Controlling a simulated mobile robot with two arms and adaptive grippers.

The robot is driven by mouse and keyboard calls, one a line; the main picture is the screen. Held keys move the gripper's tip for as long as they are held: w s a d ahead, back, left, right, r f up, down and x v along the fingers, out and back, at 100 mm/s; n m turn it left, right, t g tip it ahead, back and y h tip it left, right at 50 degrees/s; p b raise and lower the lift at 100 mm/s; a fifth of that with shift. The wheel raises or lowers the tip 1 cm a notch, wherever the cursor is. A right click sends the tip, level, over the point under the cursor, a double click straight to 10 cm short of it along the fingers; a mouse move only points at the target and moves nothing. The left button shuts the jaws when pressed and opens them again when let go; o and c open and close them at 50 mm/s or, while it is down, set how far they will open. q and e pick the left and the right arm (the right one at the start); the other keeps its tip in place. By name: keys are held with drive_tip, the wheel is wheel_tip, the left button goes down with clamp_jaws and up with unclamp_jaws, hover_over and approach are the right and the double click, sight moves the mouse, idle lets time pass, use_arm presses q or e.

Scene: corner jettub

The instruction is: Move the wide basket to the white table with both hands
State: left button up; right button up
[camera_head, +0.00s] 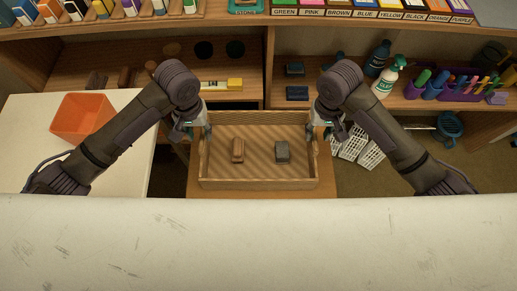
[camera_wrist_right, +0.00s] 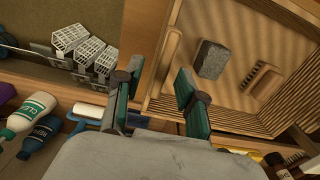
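The wide basket (camera_head: 258,184) is a shallow wooden box with a ribbed floor, standing level on a small wooden stand. In it lie a brown wooden brush (camera_head: 238,150) and a grey block (camera_head: 282,151). The basket also shows in the right wrist view (camera_wrist_right: 222,117). My right gripper (camera_wrist_right: 155,98) is open, its fingers on either side of the basket's right wall, with gaps visible. My left gripper (camera_head: 198,132) is at the basket's left wall; its finger gap is too small to tell. The white table (camera_head: 120,155) is at the left.
An orange bin (camera_head: 82,117) stands on the white table, leaving its front part free. Shelves with bottles (camera_head: 386,78) and boxes stand behind the basket. White wire racks (camera_head: 358,147) are right of it. A pale scratched surface (camera_head: 258,245) spans the foreground.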

sight(205, 146)
use_arm(q)
wheel_tip(205, 146, down, 8)
drive_tip(key=shift+f, duration=0.25)
use_arm(e)
wheel_tip(205, 146, down, 8)
drive_tip(key=shift+f, duration=0.25)
use_arm(q)
drive_tip(key=shift+c, duration=0.3)
use_arm(e)
drive_tip(key=shift+c, duration=0.3)
use_arm(q)
clamp_jaws()
use_arm(e)
clamp_jaws()
use_arm(q)
drive_tip(key=shift+r, duration=0.1)
use_arm(e)
drive_tip(key=shift+r, duration=0.1)
